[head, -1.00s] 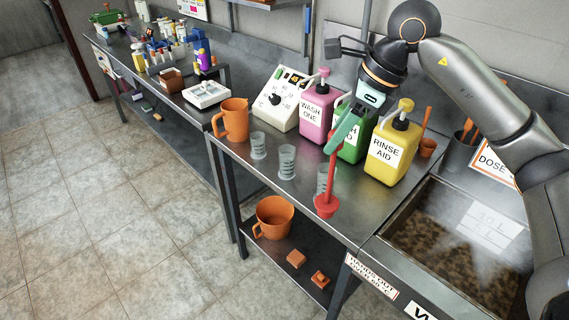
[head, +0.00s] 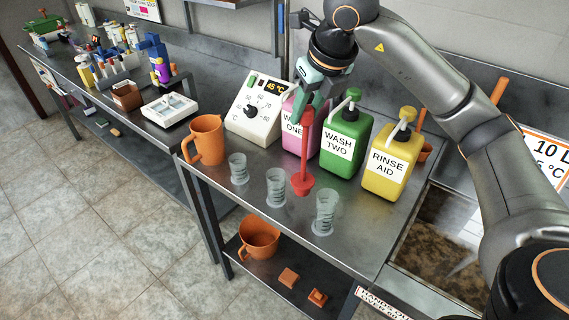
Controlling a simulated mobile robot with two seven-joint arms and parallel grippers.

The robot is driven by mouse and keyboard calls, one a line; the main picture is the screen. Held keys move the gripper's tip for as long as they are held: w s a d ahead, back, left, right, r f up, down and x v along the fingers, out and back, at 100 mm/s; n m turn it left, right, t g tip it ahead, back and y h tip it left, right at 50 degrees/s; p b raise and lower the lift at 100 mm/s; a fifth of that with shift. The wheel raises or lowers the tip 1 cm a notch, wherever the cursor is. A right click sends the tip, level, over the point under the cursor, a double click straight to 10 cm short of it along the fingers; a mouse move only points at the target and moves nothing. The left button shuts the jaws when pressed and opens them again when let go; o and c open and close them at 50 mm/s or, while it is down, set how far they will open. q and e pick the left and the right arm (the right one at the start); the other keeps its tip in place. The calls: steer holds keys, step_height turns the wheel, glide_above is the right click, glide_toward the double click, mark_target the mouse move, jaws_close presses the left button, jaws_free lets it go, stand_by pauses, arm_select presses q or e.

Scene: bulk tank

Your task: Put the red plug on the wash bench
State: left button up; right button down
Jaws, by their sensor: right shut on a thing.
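The red plug (head: 303,182) hangs upright from my right gripper, its wide end down and its thin stem running up to the jaws. My right gripper (head: 304,112) is shut on the top of the stem, in front of the pink wash-one can (head: 290,134). The wash bench (head: 243,206) is the steel table below. In the picture the plug's wide end overlaps the bench top, between two clear measuring cups; I cannot tell whether it touches the surface. My left gripper is not in view.
Clear cups (head: 276,187) stand along the bench's front, with another (head: 325,212) right of the plug. Green (head: 345,145) and yellow (head: 390,160) cans, a dial box (head: 252,110) and an orange jug (head: 205,140) stand behind. A tank of murky water (head: 440,245) is at right.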

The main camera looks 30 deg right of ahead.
mark_target(307, 140)
steer(key=f, duration=0.2)
steer(key=shift+s+f, duration=0.25)
steer(key=shift+f, duration=0.15)
steer(key=shift+w+f, duration=0.15)
steer(key=shift+f, duration=2.1)
steer(key=shift+f, duration=0.15)
steer(key=c, duration=0.5)
jaws_free()
steer(key=shift+c, duration=0.2)
